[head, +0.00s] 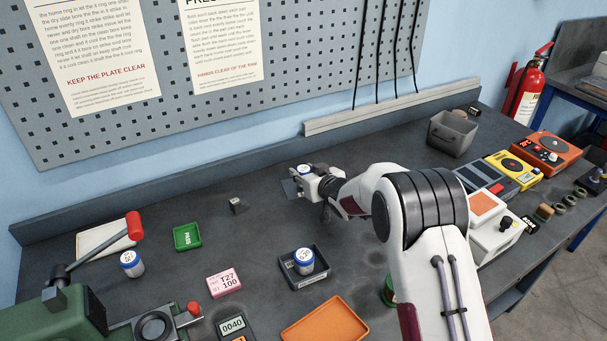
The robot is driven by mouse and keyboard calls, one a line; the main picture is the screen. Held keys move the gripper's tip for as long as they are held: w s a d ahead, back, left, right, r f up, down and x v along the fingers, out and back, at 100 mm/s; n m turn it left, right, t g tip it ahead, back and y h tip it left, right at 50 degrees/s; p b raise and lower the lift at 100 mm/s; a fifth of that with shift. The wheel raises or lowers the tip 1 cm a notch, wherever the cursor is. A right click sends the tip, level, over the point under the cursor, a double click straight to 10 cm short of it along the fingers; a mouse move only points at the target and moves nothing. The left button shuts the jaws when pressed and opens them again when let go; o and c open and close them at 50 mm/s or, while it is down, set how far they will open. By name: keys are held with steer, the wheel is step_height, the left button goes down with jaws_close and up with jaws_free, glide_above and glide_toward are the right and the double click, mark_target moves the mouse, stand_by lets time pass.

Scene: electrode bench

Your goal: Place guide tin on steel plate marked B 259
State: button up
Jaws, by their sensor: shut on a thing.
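My gripper (306,184) is shut on a small tin with a white and blue top (305,168) at the middle of the bench. The gripper's fingers hide most of this tin's side. A flat grey plate (289,188) shows beside and partly behind the gripper; I cannot read any mark on it, nor tell whether the tin touches it. A similar blue and white tin (304,262) stands in a dark tray (318,277) nearer the front. Another such tin (132,265) stands at the left. I cannot read which tin is the guide tin.
A small dark block (237,205) stands left of the gripper. A green tray (187,237), a pink label block (223,283) and an orange tray (325,323) lie nearer the front. A grey bin (452,133) stands at the back right. Instruments (513,169) line the right side.

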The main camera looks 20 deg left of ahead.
steer(key=shift+f, duration=0.35)
steer(key=shift+f, duration=0.15)
steer(key=o, duration=1.2)
steer(key=shift+r, duration=0.2)
steer(key=shift+v, duration=5.95)
steer(key=shift+s, duration=0.1)
